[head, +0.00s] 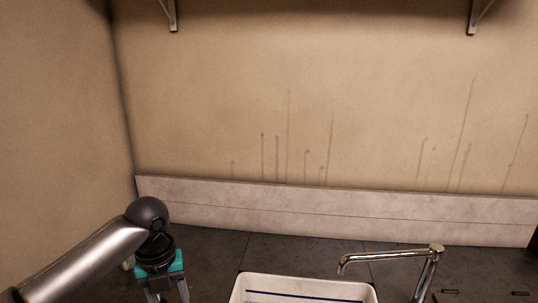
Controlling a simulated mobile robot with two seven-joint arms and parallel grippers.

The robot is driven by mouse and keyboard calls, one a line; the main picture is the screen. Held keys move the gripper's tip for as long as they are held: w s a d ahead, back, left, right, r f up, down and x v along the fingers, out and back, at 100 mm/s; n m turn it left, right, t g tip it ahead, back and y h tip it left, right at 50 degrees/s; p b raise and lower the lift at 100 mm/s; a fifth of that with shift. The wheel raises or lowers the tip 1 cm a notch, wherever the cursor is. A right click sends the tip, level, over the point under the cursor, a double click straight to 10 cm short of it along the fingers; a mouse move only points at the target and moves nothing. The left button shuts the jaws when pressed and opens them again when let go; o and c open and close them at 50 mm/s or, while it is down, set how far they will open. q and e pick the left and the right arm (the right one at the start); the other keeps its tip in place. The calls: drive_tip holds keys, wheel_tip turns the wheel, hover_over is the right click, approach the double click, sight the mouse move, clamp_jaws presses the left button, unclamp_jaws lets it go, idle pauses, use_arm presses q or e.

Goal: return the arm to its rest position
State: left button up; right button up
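My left arm comes in from the lower left and bends down at a dark wrist joint. My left gripper (168,294), with a teal band at its base, points down at the bottom edge of the head view. Its two grey fingers stand apart where they show, but their tips are cut off by the frame. I cannot tell whether anything is between them. My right arm and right gripper are not in view.
A white basin (259,278) with a dark blue line lies at bottom centre, right of my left gripper. A chrome faucet (390,254) rises at its right. A pale backsplash (330,209) runs along the stained wall. Shelf brackets (172,14) hang above. Dark counter lies between gripper and basin.

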use_arm(q)
drive_tip(key=s+d+f+n+t+h, duration=0.2)
drive_tip(key=s+d+f+n, duration=0.7)
drive_tip(key=s+d+n, duration=0.3)
drive_tip(key=s+a+n+t+y, duration=0.1)
drive_tip(key=s+a+n, duration=0.4)
drive_tip(key=n, duration=0.4)
drive_tip(key=s+a+n+y, duration=0.1)
drive_tip(key=s+a+n, duration=0.2)
drive_tip(key=s+n, duration=0.55)
wheel_tip(320, 180, down, 31)
drive_tip(key=s+g+b, duration=0.1)
drive_tip(key=s+b, duration=0.1)
drive_tip(key=b, duration=0.6)
drive_tip(key=s+a+f+b, duration=0.1)
drive_tip(key=s+f+b, duration=0.2)
drive_tip(key=s+f, duration=0.4)
drive_tip(key=s+a+f+g+b, duration=0.1)
drive_tip(key=s+a+f+b, duration=0.1)
drive_tip(key=s+f, duration=0.5)
wheel_tip(320, 180, down, 6)
drive_tip(key=shift+s+b, duration=0.4)
drive_tip(key=shift+b, duration=0.35)
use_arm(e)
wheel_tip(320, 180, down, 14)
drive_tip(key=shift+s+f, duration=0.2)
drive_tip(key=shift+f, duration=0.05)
use_arm(q)
drive_tip(key=shift+n, duration=0.25)
